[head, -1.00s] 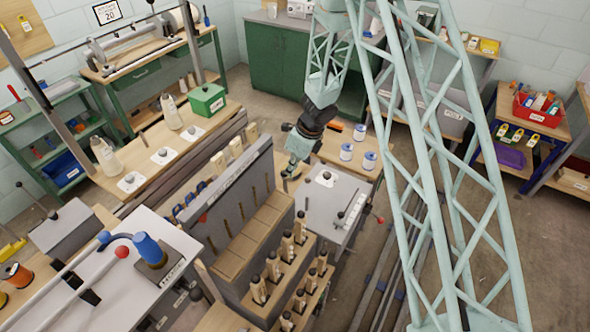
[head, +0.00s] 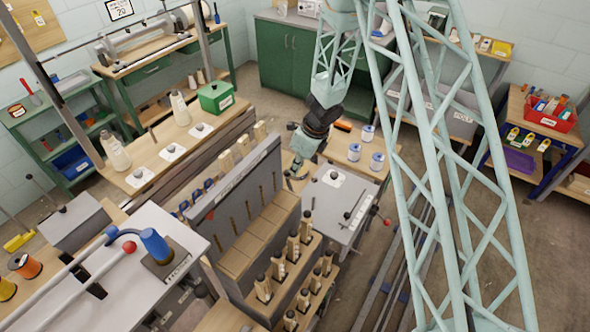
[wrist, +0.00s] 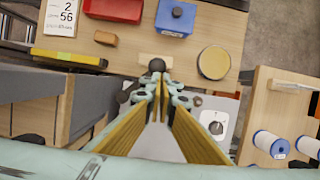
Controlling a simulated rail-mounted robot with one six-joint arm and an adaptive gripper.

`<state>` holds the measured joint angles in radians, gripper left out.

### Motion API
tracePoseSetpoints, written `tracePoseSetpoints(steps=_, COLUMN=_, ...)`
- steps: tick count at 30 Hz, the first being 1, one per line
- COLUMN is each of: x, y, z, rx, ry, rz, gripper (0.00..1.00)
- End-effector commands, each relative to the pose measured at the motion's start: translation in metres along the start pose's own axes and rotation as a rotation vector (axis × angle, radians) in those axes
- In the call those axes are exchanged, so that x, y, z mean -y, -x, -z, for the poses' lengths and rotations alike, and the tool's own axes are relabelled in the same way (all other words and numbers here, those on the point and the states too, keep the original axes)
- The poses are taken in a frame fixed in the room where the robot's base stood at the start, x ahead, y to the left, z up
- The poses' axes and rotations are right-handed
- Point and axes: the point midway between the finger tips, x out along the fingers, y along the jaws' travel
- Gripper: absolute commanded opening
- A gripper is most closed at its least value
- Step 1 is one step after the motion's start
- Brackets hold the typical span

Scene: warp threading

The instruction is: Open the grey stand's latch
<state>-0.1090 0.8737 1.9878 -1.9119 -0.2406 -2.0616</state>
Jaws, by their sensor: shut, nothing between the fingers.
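The grey slotted stand (head: 222,192) stands in the middle of the head view, with a row of wooden blocks in front of it. I cannot make out its latch for certain. My gripper (head: 291,180) hangs by the stand's far right end, pointing down. In the wrist view my gripper (wrist: 159,88) is shut and empty, its yellow-sided fingers meeting at the tips. A dark round knob (wrist: 157,65) shows right at the fingertips. I cannot tell whether they touch it. The fingers hide what lies beneath them.
A grey cabinet (head: 330,222) with a white card and a red-knobbed lever stands right of the stand. The wrist view shows a wooden top (wrist: 135,52) with a blue box (wrist: 176,18), a red box (wrist: 113,9) and a round tan lid (wrist: 214,63). White-and-blue spools (wrist: 270,144) stand at right.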

Motion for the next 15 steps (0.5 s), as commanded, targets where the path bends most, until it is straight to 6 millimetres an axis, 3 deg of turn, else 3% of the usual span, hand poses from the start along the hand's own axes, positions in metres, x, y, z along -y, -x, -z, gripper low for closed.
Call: tracePoseSetpoints(steps=15, x=0.004, y=0.019, z=0.033, rx=0.001, ry=0.003, rz=-0.001, gripper=0.00)
